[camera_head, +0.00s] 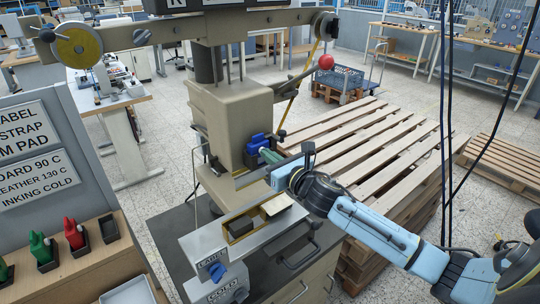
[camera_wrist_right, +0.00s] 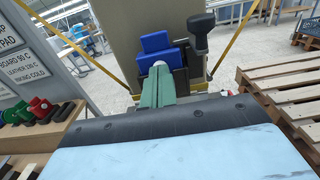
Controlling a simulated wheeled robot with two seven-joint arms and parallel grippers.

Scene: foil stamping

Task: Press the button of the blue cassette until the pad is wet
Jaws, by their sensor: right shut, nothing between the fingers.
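The blue cassette (camera_head: 257,143) sits on the side of the beige press head (camera_head: 235,115). It also shows in the wrist view (camera_wrist_right: 154,42), straight ahead of the fingers. My right gripper (camera_head: 268,155) is shut and empty, its green fingers pointing at the cassette. In the wrist view the shut fingers (camera_wrist_right: 158,82) end right at the cassette's lower front, by a small pale round part (camera_wrist_right: 159,64). I cannot tell whether they touch or press it. The pad's wetness cannot be seen. My left gripper is not in view.
A black-knobbed lever (camera_wrist_right: 201,25) stands close right of the cassette. Green (camera_head: 42,250) and red (camera_head: 73,234) cassettes stand on the left shelf. Wooden pallets (camera_head: 365,150) lie right.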

